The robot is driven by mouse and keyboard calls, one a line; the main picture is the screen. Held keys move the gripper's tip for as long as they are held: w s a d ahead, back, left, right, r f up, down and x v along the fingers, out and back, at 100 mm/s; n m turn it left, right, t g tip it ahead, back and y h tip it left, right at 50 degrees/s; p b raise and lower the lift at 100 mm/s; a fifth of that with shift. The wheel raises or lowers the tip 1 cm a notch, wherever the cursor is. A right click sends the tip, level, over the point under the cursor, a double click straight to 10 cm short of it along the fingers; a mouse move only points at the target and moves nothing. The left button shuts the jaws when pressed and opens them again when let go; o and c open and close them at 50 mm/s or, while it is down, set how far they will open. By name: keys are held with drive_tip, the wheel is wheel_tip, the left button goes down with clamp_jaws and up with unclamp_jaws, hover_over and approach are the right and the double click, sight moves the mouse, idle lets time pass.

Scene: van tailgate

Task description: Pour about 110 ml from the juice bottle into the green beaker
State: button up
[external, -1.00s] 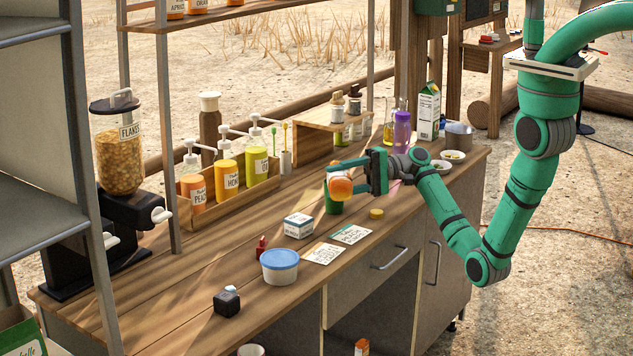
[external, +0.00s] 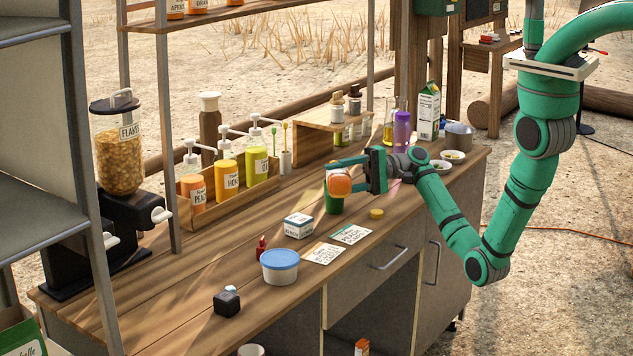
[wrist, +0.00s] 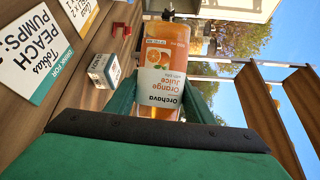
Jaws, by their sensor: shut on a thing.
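My gripper (external: 355,178) is shut on the juice bottle (external: 339,185), holding it above the counter and steeply tipped, with its orange base end facing the external camera. The bottle's mouth and the level in the beaker are hidden, and I cannot see whether juice is flowing.
A yellow lid (external: 376,213), two cards (external: 351,234) and a small white box (external: 298,225) lie in front. A blue-lidded tub (external: 280,265) stands nearer. Pump bottles sit in a wooden rack (external: 235,198) behind. A purple bottle (external: 402,131) and bowls (external: 453,156) stand to the right.

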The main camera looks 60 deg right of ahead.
drive_tip(key=shift+w+d+r, duration=0.1)
drive_tip(key=shift+w+r, duration=0.05)
drive_tip(key=shift+r, duration=0.1)
idle(0.8)
